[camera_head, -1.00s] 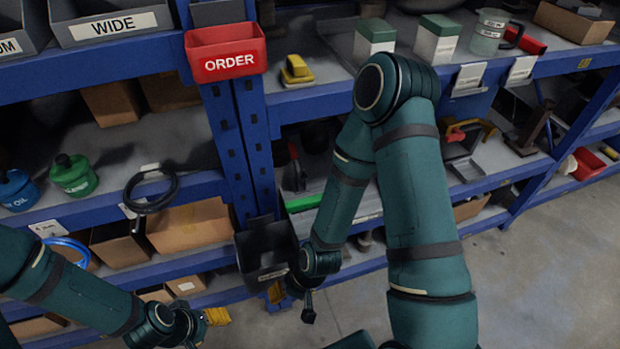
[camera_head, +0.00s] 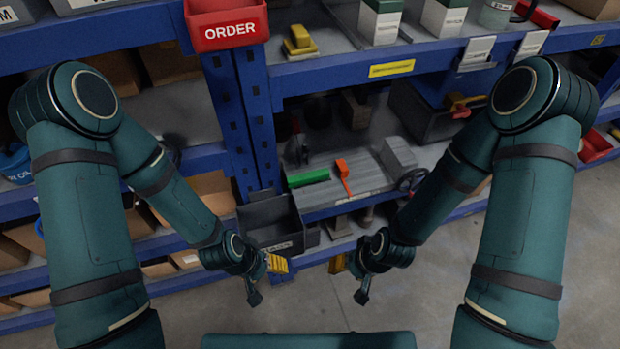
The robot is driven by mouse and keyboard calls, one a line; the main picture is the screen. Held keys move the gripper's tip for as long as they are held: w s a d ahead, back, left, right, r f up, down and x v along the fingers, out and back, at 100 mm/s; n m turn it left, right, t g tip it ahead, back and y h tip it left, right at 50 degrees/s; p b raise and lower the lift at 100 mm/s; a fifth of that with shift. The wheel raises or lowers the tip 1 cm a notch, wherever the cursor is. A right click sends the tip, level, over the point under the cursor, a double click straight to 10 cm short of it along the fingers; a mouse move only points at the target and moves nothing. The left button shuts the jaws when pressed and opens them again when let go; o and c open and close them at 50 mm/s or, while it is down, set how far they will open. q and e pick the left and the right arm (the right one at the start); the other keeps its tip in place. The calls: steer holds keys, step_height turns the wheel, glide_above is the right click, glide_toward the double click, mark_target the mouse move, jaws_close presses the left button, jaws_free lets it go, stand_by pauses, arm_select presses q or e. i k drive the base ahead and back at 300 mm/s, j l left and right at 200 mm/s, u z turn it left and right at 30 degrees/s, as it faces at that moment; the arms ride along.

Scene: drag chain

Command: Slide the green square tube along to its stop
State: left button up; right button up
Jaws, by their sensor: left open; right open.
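The green square tube (camera_head: 308,177) lies on a grey slotted plate (camera_head: 368,188) on the middle shelf, right of the blue upright. An orange lever-like piece (camera_head: 343,176) stands on the plate just right of the tube. I cannot tell which part is the stop. My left gripper (camera_head: 266,282) is open, in front of and below the shelf, left of centre. My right gripper (camera_head: 349,282) is open at about the same height, right of centre. Both are empty and well apart from the tube.
A dark open bin (camera_head: 272,222) hangs at the shelf front, left of the plate. A red ORDER bin (camera_head: 228,24) is on the upright above. A dark handwheel (camera_head: 412,180) is at the plate's right. Bare floor (camera_head: 310,312) lies below the grippers.

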mark_target(297, 180)
steer(key=l+u, duration=0.3)
steer(key=l, duration=0.45)
steer(key=l+u, duration=0.25)
steer(key=l, duration=0.55)
steer(key=i+j, duration=0.35)
steer(key=j, duration=0.15)
